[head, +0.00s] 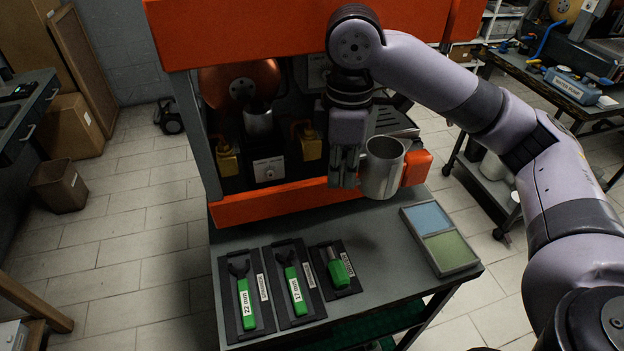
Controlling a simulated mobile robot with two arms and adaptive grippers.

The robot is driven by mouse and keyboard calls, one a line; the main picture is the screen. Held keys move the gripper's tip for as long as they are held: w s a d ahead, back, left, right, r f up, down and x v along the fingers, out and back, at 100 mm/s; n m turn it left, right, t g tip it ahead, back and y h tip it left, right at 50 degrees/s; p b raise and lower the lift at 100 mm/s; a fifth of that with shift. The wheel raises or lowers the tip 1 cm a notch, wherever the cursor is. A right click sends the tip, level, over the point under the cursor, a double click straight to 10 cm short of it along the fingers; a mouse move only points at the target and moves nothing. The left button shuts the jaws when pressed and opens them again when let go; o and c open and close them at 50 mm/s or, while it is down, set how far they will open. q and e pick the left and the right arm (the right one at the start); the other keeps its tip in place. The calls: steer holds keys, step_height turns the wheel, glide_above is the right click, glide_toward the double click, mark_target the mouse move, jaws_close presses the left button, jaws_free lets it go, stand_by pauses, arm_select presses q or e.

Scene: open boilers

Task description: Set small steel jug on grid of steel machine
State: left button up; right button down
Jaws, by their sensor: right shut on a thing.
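A steel jug (381,172), open at the top and roughly upright, is held by my right gripper (350,172). The fingers point down at the jug's left side, and the jug hangs in front of the orange lower bar, above the bench. Behind it, a dark slatted grid (396,121) shows inside the orange-framed machine, partly hidden by my right wrist and the jug. The jug is apart from the grid in the picture. A second steel vessel (258,122) stands under the copper boiler (240,86) on the left. My left gripper is out of view.
The orange lower bar (285,200) crosses in front of the machine bay. The grey bench (375,235) bears green-handled tools in black trays (274,309) and a blue and green pad (440,238). The bench middle is clear.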

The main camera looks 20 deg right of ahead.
steer(key=f, duration=0.4)
steer(key=s+f, duration=0.1)
steer(key=f, duration=0.4)
steer(key=f+p, duration=0.1)
steer(key=f, duration=0.4)
steer(key=shift+s+d+f, duration=0.15)
steer(key=shift+d, duration=0.05)
steer(key=f, duration=0.4)
steer(key=shift+w+d+f+p, duration=0.1)
steer(key=shift+w+d+p, duration=0.1)
steer(key=shift+w+p, duration=0.15)
steer(key=shift+w+d+f, duration=0.1)
steer(key=shift+d+f, duration=0.05)
steer(key=shift+d, duration=0.1)
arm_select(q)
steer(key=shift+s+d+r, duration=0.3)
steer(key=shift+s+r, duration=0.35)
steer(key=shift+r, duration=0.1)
arm_select(e)
steer(key=shift+a, duration=0.1)
